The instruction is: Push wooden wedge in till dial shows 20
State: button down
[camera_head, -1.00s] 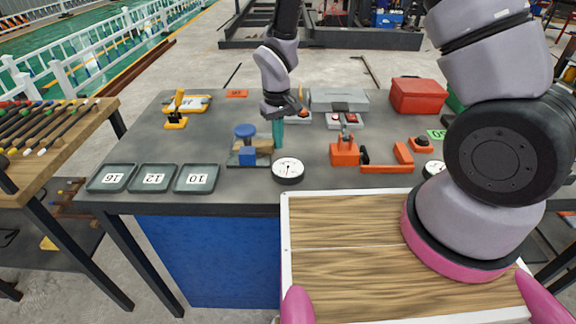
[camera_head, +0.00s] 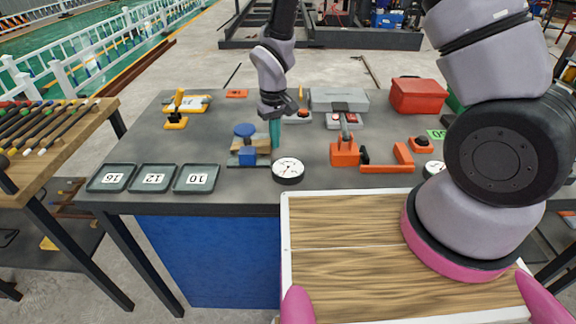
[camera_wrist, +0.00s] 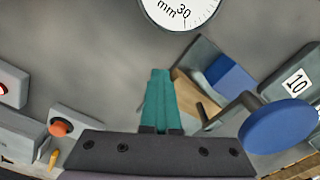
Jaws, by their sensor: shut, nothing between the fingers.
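The wooden wedge (camera_head: 263,146) sits in a small fixture with a blue block (camera_head: 248,156) and a blue round knob (camera_head: 245,131). In the wrist view the wedge (camera_wrist: 196,98) shows partly, behind the teal fingers. My gripper (camera_head: 275,146) is shut and empty, pointing down at the right side of the wedge. The fingers look against its end, but contact cannot be made out for sure. In the wrist view my gripper (camera_wrist: 160,75) lies beside it. The white dial (camera_head: 288,168) is just right of the fixture; its reading is too small to tell. The wrist view cuts off the dial (camera_wrist: 181,8).
An orange toggle clamp (camera_head: 345,153) is to the right. A red box (camera_head: 417,96) stands at the back right.

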jog(key=shift+a, duration=0.3)
dwell(0.4)
jog(key=shift+d, duration=0.1)
jog(key=shift+w+d, duration=0.35)
jog(key=shift+d, duration=0.65)
jog(key=shift+w+d, duration=0.35)
jog(key=shift+d, duration=0.6)
jog(key=shift+w+d, duration=0.35)
jog(key=shift+d, duration=0.65)
jog(key=shift+w+r, duration=0.95)
jog(key=shift+r, duration=0.25)
jog(key=shift+w+r, duration=0.95)
jog(key=shift+r, duration=0.2)
jog(key=shift+w+d+r, duration=0.1)
jog(key=shift+r, duration=0.05)
